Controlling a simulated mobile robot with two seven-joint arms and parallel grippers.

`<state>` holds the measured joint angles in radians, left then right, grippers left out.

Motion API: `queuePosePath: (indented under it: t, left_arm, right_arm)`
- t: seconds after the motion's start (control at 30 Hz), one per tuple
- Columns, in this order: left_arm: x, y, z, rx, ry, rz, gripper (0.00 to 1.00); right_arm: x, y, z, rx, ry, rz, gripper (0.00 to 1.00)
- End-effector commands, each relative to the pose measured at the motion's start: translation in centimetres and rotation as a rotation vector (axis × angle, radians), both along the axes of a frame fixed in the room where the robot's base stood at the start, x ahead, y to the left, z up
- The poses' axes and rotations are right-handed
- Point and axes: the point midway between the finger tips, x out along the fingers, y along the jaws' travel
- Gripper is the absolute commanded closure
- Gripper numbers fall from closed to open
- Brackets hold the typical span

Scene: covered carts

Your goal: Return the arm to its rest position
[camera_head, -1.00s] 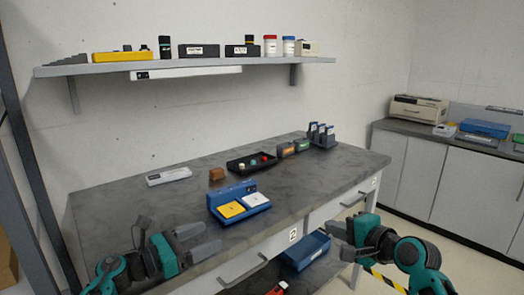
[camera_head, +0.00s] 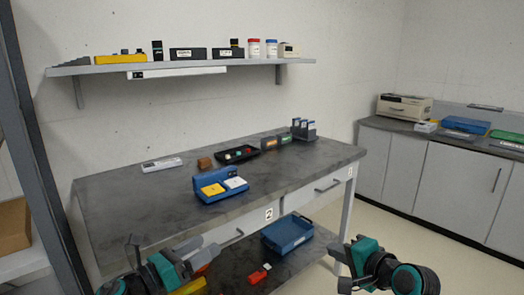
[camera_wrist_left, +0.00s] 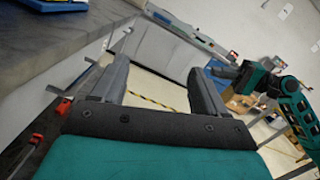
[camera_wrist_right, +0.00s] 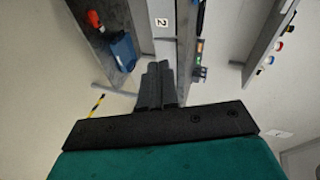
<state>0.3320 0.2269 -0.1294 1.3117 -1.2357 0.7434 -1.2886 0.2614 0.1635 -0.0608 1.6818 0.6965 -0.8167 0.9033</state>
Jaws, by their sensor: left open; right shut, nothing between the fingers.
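My left gripper (camera_head: 198,252) is open and empty in front of the bench's near edge, low in the head view. Its two spread fingers show in the left wrist view (camera_wrist_left: 160,78), with floor and a cabinet front beyond them. My right gripper (camera_head: 346,264) is off the bench's right front corner, over open floor. In the right wrist view (camera_wrist_right: 157,85) its fingers are together with nothing between them. Neither gripper touches anything that I can see.
The grey workbench (camera_head: 130,205) holds a blue case (camera_head: 212,174) with yellow and white pads, and a black tray (camera_head: 227,158). A blue bin (camera_head: 287,236) and red items sit on its lower shelf. A dark upright post (camera_head: 38,180) stands at left. Floor at right is clear.

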Motion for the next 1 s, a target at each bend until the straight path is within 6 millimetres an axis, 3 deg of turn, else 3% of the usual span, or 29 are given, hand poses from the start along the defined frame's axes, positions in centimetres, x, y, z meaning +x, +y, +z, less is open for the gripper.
queuePosePath:
  t: [0.27,0.37,0.5,0.6,0.73,0.87,1.0]
  left_arm:
    - [-5.8,2.3,-4.6,-0.731,0.493,0.208,0.27]
    - [-9.1,3.6,-7.5,-1.085,0.731,0.31,0.27]
    - [-15.1,4.9,-12.4,-1.599,1.067,0.479,0.27]
    - [-19.6,5.0,-15.5,-1.923,1.263,0.609,0.27]
    - [-24.4,4.4,-18.0,-2.236,1.435,0.752,0.27]
    - [-27.0,3.8,-19.0,-2.397,1.514,0.838,0.27]
    - [-27.6,3.6,-19.3,-2.438,1.533,0.858,0.27]
  right_arm:
    - [-7.4,-0.8,-9.4,-0.409,-0.052,0.047,1.0]
    - [-11.5,-1.0,-12.7,-0.6,-0.078,0.1,1.0]
    - [-17.5,-1.0,-16.1,-0.864,-0.125,0.205,1.0]
    - [-21.4,-0.8,-17.5,-1.023,-0.161,0.287,1.0]
    - [-25.0,-0.6,-18.4,-1.169,-0.201,0.374,1.0]
    - [-26.8,-0.4,-18.7,-1.243,-0.227,0.421,1.0]
    - [-27.1,-0.3,-18.7,-1.26,-0.235,0.432,1.0]
